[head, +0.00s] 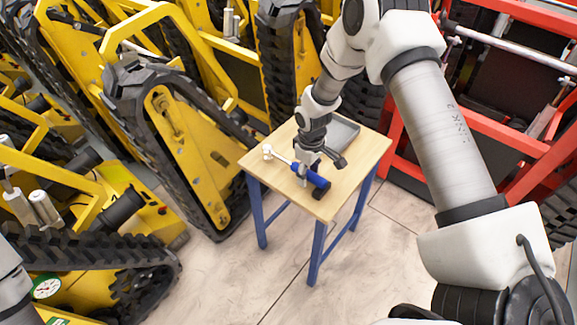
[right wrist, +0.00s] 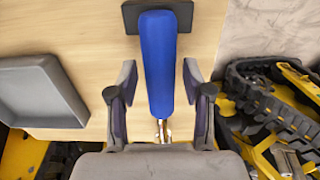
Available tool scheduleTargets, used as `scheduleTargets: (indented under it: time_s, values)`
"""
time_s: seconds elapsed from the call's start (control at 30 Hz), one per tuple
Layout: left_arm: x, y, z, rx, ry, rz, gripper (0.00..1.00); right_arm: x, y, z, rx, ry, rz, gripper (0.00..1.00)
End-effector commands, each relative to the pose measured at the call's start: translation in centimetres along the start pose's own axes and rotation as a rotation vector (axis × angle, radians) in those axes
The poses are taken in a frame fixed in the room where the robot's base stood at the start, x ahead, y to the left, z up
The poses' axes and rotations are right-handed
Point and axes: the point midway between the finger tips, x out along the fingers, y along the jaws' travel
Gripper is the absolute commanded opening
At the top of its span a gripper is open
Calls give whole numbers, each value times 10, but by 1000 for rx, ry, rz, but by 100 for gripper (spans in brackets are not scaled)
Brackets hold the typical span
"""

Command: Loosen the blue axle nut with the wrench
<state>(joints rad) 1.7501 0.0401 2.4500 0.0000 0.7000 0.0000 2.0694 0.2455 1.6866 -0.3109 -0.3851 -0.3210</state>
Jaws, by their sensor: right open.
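A wrench with a blue handle (head: 317,179) and a bright metal shaft and head (head: 268,152) lies on the small wooden table (head: 262,158). In the right wrist view the blue handle (right wrist: 158,65) runs between the two fingers of my right gripper (right wrist: 160,82), with a gap on each side. My right gripper (head: 318,168) is open, above the table at the handle. The handle's end is at a black block (right wrist: 130,16). I cannot make out the blue axle nut in either view. My left gripper is out of view.
A grey tray (head: 345,131) lies on the table behind the gripper. It also shows in the right wrist view (right wrist: 65,92). Yellow tracked carriers (head: 160,125) stand close on the left and behind. A red frame (head: 490,135) stands on the right. Pale floor (head: 225,265) is clear in front.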

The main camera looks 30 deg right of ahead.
Motion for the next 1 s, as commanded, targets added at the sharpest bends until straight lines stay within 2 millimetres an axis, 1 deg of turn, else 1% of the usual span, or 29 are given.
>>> scheduleTargets:
  time_s: [0.07,0.1,0.17,0.2,0.37,0.47,1.0]
  values:
    - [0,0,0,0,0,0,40,0,0,0,0,0,0,50]
    - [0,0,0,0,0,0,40,0,0,0,0,0,0,36]
    - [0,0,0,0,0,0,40,0,0,0,0,0,0,15]
    - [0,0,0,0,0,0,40,0,0,0,0,0,0,0]
    - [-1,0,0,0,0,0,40,-1,0,0,0,1,1,0]
    - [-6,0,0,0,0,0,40,-7,0,0,1,2,1,0]
    - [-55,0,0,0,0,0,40,-60,0,-1,1,2,1,0]
